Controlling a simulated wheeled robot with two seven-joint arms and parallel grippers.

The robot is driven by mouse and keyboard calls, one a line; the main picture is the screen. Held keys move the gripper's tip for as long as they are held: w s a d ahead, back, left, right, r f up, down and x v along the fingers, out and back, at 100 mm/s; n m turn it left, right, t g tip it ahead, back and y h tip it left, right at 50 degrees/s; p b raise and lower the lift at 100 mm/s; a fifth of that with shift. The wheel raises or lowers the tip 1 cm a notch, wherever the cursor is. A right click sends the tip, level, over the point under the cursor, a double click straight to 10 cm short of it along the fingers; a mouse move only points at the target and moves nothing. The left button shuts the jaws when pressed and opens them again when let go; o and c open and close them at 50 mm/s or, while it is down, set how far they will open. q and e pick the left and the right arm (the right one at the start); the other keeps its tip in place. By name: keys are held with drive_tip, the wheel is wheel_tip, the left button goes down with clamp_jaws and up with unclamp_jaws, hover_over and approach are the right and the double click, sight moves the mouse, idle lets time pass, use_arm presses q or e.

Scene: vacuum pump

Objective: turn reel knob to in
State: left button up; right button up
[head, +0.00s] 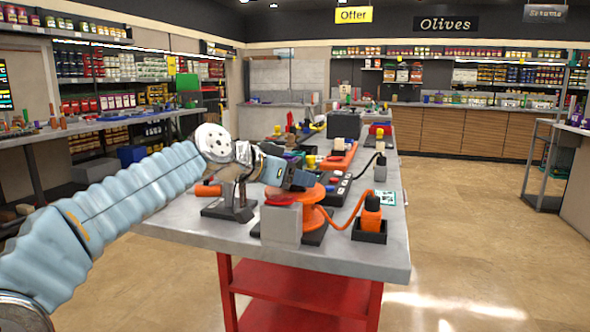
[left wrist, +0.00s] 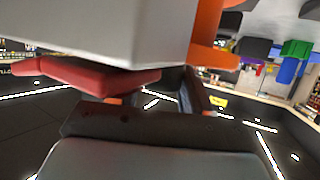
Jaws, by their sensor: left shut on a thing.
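An orange cable reel (head: 312,194) stands on the grey table, behind a grey block (head: 281,223). The red reel knob (head: 279,197) shows just above the block and under my left gripper (head: 299,180). In the left wrist view, the red knob (left wrist: 105,80) lies close against the dark fingers, with the grey block (left wrist: 110,30) above it and part of the orange reel (left wrist: 208,45) to the right. My left gripper is shut on the knob, though the contact is partly hidden. The knob's in or out setting cannot be read. My right gripper is not in view.
An orange bottle-shaped piece (head: 371,214) stands in a black holder at right, joined to the reel by an orange cable (head: 348,207). A dark stand (head: 229,208) is left of the block. Other devices fill the table behind; its front right corner is clear.

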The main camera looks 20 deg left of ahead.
use_arm(q)
drive_tip(key=shift+w+a+m+g+h, duration=0.1)
drive_tip(key=shift+a+m+g+h, duration=0.05)
drive_tip(key=shift+m+g+h, duration=0.95)
drive_tip(key=shift+m+h, duration=0.3)
drive_tip(key=m+g+h+p, duration=0.1)
drive_tip(key=m+g+h, duration=0.1)
drive_tip(key=m+g, duration=0.1)
drive_tip(key=shift+m+g+h+p, duration=0.4)
drive_tip(key=shift+m, duration=0.2)
drive_tip(key=shift+f+m+g+h, duration=0.1)
drive_tip(key=shift+m+g+h, duration=0.2)
drive_tip(key=shift+m+g, duration=0.9)
drive_tip(key=shift+g, duration=0.3)
drive_tip(key=o, duration=1)
drive_tip(key=shift+c, duration=0.2)
